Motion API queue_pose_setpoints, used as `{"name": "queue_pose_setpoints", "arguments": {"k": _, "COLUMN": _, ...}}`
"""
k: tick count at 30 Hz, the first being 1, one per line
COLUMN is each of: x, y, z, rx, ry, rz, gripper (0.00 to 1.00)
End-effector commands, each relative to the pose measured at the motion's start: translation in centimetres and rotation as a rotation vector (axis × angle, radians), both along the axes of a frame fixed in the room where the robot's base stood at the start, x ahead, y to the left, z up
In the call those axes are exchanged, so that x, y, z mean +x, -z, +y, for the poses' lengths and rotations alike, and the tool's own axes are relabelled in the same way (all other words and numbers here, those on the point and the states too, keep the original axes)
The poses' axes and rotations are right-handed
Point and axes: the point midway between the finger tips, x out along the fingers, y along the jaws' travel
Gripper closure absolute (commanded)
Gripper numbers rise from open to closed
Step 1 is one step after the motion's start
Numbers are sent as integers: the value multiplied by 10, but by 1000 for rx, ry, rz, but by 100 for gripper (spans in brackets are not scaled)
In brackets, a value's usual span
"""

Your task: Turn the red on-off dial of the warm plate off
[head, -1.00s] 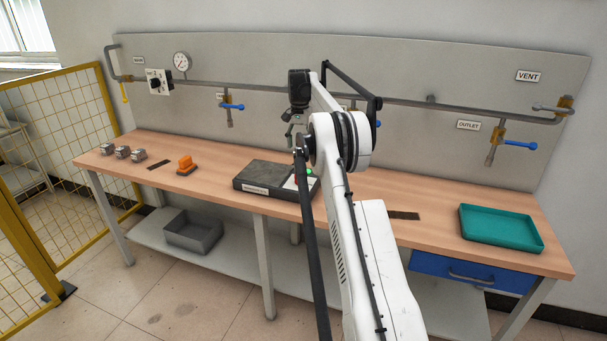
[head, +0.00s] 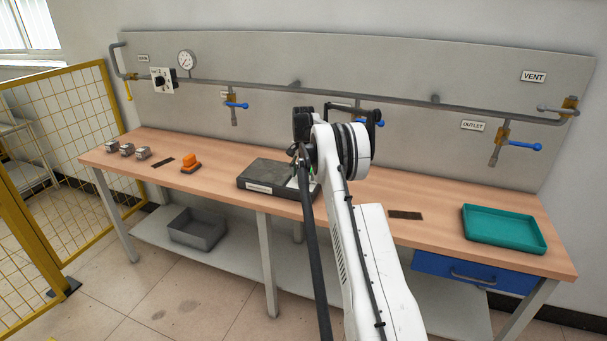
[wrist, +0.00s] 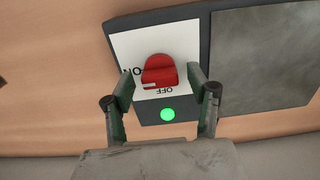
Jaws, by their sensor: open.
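The warm plate (head: 262,175) is a dark grey box on the bench, left of my arm in the head view. In the wrist view its grey heating surface (wrist: 265,58) is at the right, beside a white panel. The red on-off dial (wrist: 160,70) sits on that panel, with "ON" at its left and "OFF" below it. A green light (wrist: 167,114) is lit. My gripper (wrist: 160,82) is open, its fingers on either side of the dial, apart from it as far as I can see. In the head view my arm hides the dial.
An orange object (head: 190,163) and several small metal blocks (head: 127,150) lie to the left on the bench. A teal tray (head: 503,228) is at the right. Pipes with blue-handled valves (head: 237,105) run along the back panel.

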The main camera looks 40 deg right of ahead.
Motion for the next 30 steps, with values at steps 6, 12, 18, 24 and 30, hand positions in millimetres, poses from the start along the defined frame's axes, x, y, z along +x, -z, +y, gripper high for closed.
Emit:
{"name": "queue_pose_setpoints", "arguments": {"k": 6, "x": 0, "y": 0, "z": 0, "rx": 0, "ry": 0, "rz": 0, "gripper": 46}}
{"name": "queue_pose_setpoints", "arguments": {"k": 12, "x": 0, "y": 0, "z": 0, "rx": 0, "ry": 0, "rz": 0, "gripper": 70}}
{"name": "queue_pose_setpoints", "arguments": {"k": 18, "x": 0, "y": 0, "z": 0, "rx": 0, "ry": 0, "rz": 0, "gripper": 91}}
{"name": "queue_pose_setpoints", "arguments": {"k": 24, "x": 0, "y": 1, "z": 0, "rx": 0, "ry": -21, "rz": 0, "gripper": 91}}
{"name": "queue_pose_setpoints", "arguments": {"k": 30, "x": 0, "y": 2, "z": 0, "rx": 0, "ry": -106, "rz": 0, "gripper": 91}}
